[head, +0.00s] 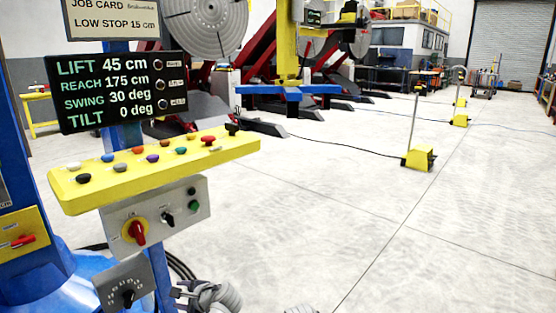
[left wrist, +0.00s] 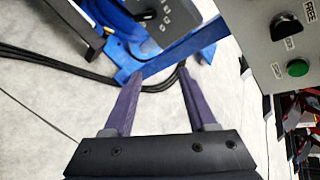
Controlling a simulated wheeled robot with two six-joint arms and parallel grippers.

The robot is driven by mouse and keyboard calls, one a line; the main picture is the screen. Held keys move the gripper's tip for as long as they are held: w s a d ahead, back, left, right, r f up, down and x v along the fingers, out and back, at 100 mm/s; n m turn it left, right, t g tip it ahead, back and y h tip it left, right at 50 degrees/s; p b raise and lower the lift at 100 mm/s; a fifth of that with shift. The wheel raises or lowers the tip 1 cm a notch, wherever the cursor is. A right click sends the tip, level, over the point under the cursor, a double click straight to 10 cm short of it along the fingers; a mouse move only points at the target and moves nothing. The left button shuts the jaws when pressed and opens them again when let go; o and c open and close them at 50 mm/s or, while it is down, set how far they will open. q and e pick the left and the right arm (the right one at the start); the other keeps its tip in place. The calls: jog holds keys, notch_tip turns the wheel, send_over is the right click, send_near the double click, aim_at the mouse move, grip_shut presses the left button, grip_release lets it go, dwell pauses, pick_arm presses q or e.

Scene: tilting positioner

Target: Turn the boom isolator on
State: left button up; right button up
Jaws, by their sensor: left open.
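A red rotary handle on a round yellow plate (head: 136,231) sits on the grey switch panel (head: 178,208) under the yellow console. Another red handle (head: 22,241) lies near level on a yellow box on the blue column at the left edge. The labels are too small to tell which is the boom isolator. My left gripper (head: 178,293) is low, right of the small grey knob box (head: 126,285) and below the panel. In the left wrist view, its purple fingers (left wrist: 160,82) are apart with nothing between them.
The yellow console (head: 160,165) carries several coloured knobs. The readout (head: 117,90) shows lift 45, reach 175, swing 30, tilt 0. The panel also has a black knob (head: 167,219) and green button (head: 194,206); this button shows in the left wrist view (left wrist: 298,68).

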pick_arm(q)
jog(key=s+d+f+n+g+h+p, duration=0.1)
jog(key=s+d+f+n+g+h, duration=0.35)
jog(key=s+d, duration=0.5)
jog(key=s+d+f+n+g+h, duration=0.3)
jog(key=s+d+f+n+h, duration=0.25)
jog(key=d, duration=0.75)
notch_tip(320, 180, up, 32)
jog(key=s+y+p, duration=0.1)
jog(key=p, duration=3)
jog(key=shift+s+a+f+n+y, duration=0.15)
jog(key=shift+a+f+n+y, duration=0.15)
jog(key=shift+n, duration=0.1)
jog(key=shift+t, duration=0.25)
